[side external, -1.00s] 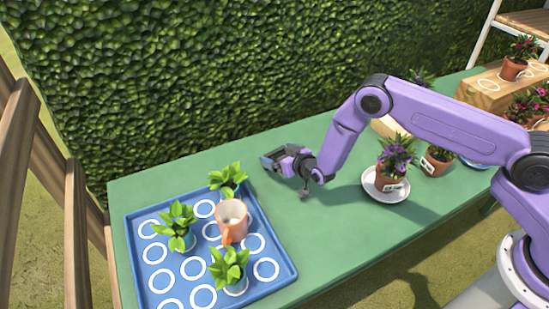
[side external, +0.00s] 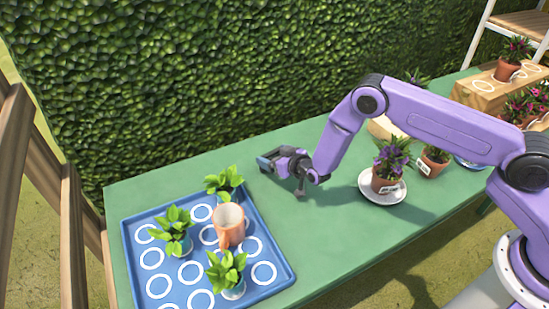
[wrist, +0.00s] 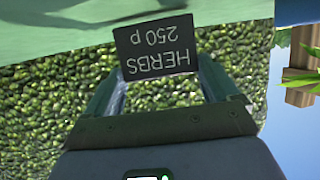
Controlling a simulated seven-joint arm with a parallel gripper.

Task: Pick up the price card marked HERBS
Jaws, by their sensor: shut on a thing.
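The black price card (wrist: 157,47) reads HERBS 250 p in white letters, upside down in the wrist view. My gripper (wrist: 162,82) is shut on the card, with a finger on either side of its lower part. In the side external view, my gripper (side external: 266,163) is over the back part of the green table, to the right of the blue tray. The card cannot be clearly made out in that view.
The blue tray (side external: 180,268) holds several leafy green plants and an orange mug (side external: 229,225). Purple-flowered pots stand to the right, one on a white saucer (side external: 383,198). A hedge (side external: 200,80) rises behind the table (side external: 330,235). The table's middle is clear.

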